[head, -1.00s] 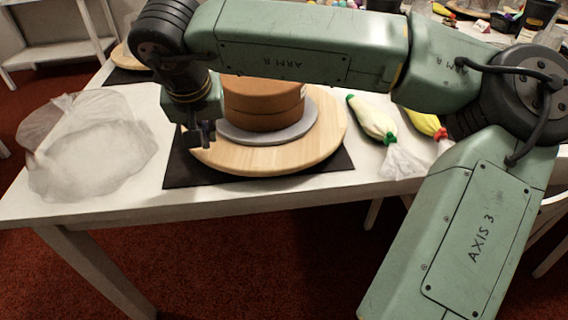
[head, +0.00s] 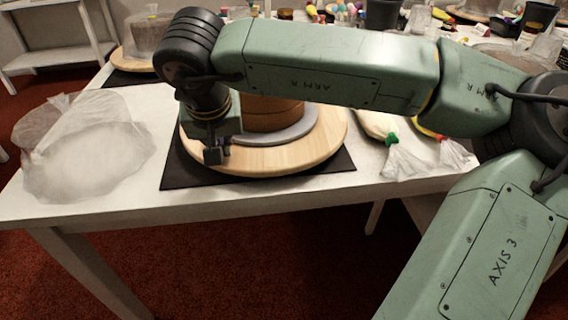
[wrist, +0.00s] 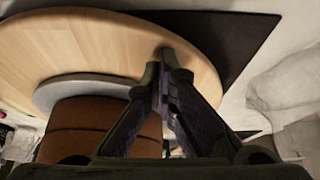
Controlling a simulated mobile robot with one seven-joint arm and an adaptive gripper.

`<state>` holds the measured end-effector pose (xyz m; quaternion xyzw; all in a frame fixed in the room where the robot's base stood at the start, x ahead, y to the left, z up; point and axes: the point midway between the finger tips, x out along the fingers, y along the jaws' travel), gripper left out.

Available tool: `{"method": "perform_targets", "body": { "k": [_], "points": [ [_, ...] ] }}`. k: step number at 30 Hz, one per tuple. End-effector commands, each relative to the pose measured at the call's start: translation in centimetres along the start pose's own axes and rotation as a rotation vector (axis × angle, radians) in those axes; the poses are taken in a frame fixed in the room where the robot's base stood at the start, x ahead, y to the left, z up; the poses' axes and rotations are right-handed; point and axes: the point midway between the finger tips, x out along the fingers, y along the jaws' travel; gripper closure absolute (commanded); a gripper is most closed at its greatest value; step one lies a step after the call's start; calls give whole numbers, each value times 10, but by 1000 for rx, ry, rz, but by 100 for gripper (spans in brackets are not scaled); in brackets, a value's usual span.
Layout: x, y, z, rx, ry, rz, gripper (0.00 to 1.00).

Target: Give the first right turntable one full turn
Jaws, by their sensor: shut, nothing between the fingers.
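The near turntable (head: 300,158) is a round pale wooden disc on a black mat. It bears a grey board with a brown two-layer cake (head: 273,115), partly hidden behind my arm. My gripper (head: 216,160) is over the front left part of the disc, beside the cake. In the wrist view the turntable (wrist: 60,45) fills the upper left, with the cake (wrist: 80,125) below it. My gripper (wrist: 163,60) is shut and empty, its fingertips at the wooden rim. I cannot tell whether they touch it.
A clear plastic bag (head: 85,155) of white stuff lies left of the black mat (head: 330,170). Piping bags (head: 385,130) lie to the right. Another turntable (head: 135,65) with a covered cake stands at the back left. The table's front edge is close to the mat.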

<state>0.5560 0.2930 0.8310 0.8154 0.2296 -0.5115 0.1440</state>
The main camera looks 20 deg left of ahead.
Motion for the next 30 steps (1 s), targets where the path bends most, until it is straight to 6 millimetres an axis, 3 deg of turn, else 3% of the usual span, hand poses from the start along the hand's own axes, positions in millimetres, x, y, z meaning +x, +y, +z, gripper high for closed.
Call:
{"method": "perform_targets", "body": {
  "k": [7, 20, 30],
  "points": [
    [-7, 28, 14, 1, -1, 0, 100],
    [-8, 35, 16, 1, -1, 0, 100],
    [-11, 82, 23, 4, -1, -1, 100]
  ]
}}
